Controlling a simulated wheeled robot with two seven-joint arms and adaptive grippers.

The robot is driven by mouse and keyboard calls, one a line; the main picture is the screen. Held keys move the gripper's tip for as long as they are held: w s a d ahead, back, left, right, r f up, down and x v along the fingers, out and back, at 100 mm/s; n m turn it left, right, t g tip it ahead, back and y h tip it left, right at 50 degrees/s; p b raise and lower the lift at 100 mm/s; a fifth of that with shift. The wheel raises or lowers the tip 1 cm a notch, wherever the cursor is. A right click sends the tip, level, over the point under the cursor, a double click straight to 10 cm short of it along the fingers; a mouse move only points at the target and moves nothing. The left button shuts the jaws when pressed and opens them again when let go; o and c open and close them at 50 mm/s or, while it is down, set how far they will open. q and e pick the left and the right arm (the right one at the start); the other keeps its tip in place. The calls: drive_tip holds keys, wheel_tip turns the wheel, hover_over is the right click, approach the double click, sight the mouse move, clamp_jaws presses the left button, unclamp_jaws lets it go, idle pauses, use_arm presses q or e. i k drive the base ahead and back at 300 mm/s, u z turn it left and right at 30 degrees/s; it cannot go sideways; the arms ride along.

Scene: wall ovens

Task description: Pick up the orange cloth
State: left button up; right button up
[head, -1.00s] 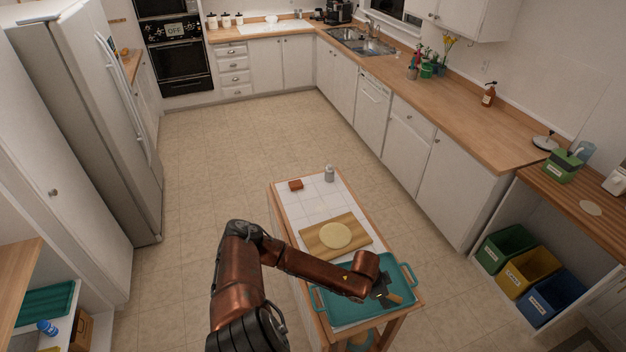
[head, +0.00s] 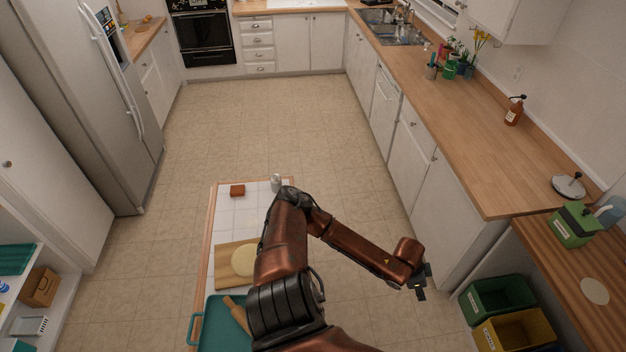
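A small orange-red folded-looking item, which I take as the orange cloth (head: 237,190), lies near the far left corner of the white-tiled cart top. It looks small and flat-sided, and its fabric cannot be made out. My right gripper (head: 421,284) is over the floor to the right of the cart, well away from the cloth and not touching it. It is small and dark here, and its opening cannot be made out. My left gripper is not in view.
On the cart (head: 225,215) are a grey shaker (head: 276,182), a cutting board (head: 226,266) with round dough (head: 245,260), and a teal tray (head: 210,320) with a rolling pin (head: 238,314). My arm covers the cart's right side. Green (head: 490,298) and yellow (head: 520,335) bins stand at right.

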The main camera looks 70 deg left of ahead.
sight(237, 190)
drive_tip(key=i, duration=0.8)
drive_tip(key=u, duration=1.55)
drive_tip(key=i, duration=1.35)
drive_tip(key=u, duration=2.15)
drive_tip(key=i, duration=1.2)
drive_tip(key=z, duration=0.4)
